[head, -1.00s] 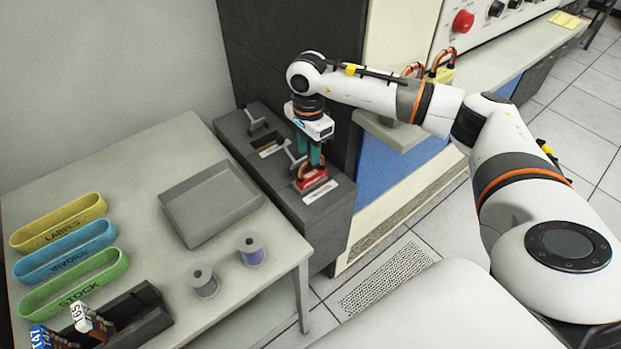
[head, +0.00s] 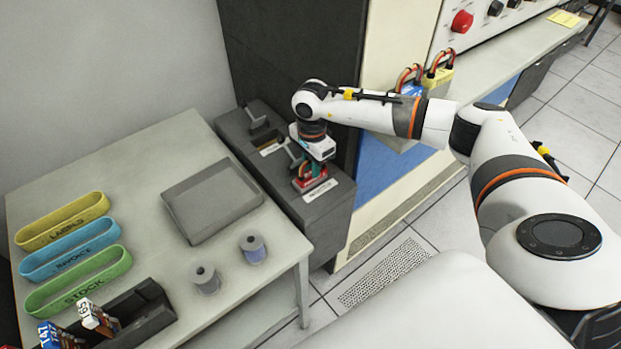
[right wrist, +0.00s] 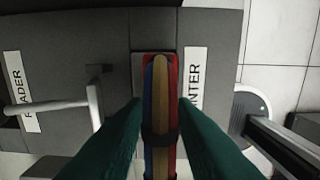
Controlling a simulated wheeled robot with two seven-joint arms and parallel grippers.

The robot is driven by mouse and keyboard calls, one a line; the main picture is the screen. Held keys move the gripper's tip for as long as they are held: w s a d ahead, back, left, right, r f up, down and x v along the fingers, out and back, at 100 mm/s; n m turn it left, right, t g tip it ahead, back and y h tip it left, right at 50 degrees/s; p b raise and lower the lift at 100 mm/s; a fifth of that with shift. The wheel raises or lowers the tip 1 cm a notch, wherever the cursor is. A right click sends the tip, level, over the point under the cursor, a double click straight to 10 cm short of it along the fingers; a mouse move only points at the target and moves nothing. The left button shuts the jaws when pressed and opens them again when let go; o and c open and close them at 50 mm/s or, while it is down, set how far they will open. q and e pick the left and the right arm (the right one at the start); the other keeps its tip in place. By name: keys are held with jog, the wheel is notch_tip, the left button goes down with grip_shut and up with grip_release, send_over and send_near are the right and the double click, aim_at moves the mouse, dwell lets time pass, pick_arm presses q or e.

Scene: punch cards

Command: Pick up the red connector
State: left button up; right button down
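The red connector (head: 318,184) sits on the dark grey cabinet top, beside a white label. The right wrist view shows its red body (right wrist: 173,64) with a striped cable loop of blue, tan and red on top. My right gripper (head: 311,170) points down over it from above. In the right wrist view its green fingers (right wrist: 160,106) stand on either side of the cable loop, apart, with narrow gaps showing. My left gripper is out of view.
A blue connector (head: 411,88) and a yellow connector (head: 438,78) stand on a ledge to the right. A lever handle (right wrist: 95,105) rises close by on the cabinet. The tall dark cabinet (head: 290,50) stands behind. A grey tray (head: 212,200) lies on the table.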

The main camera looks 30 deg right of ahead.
jog(key=shift+w+r, duration=0.1)
jog(key=shift+r, duration=0.05)
notch_tip(320, 180, up, 10)
jog(key=shift+f+b, duration=0.1)
jog(key=shift+b, duration=0.75)
jog(key=shift+r, duration=0.2)
jog(key=shift+r+p, duration=1.95)
jog(key=shift+r, duration=0.9)
